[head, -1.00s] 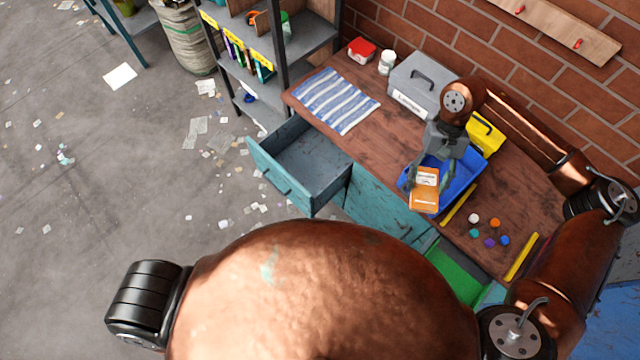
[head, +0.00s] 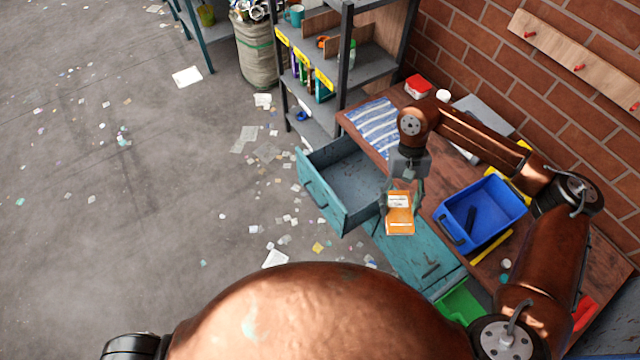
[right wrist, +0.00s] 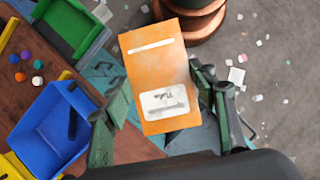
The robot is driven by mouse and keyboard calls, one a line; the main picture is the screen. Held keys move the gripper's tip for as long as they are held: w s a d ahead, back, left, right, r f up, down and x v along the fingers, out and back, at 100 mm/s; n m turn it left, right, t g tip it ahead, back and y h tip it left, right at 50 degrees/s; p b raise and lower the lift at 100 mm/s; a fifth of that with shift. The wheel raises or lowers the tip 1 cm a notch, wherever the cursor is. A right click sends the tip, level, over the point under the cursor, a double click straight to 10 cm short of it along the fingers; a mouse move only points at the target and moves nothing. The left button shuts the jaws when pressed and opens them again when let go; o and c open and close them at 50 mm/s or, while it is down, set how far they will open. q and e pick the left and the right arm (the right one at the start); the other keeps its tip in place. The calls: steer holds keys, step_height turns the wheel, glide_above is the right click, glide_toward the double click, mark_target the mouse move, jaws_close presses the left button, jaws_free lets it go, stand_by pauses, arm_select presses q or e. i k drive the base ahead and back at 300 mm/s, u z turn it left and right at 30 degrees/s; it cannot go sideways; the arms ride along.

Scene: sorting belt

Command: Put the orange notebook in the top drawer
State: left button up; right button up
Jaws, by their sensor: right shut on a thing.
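The orange notebook (head: 400,216) has a white label and hangs from my right gripper (head: 402,188), which is shut on it. In the head view it is in front of the bench edge, just right of the open top drawer (head: 318,200). The drawer is teal outside, grey inside, pulled out, and its visible inside looks empty. In the right wrist view the notebook (right wrist: 160,75) sits between the two green-grey fingers (right wrist: 155,115). My left gripper is not in view.
A blue bin (head: 462,238) with a dark item inside stands on the brown bench (head: 432,204). A striped cloth (head: 374,126) lies at the bench's far end. A green tray (head: 462,306) is lower right. A shelf unit (head: 372,68) stands behind the drawer.

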mark_target(350, 197)
steer(key=u, duration=1.1)
steer(key=i, duration=1.35)
steer(key=z, duration=1.85)
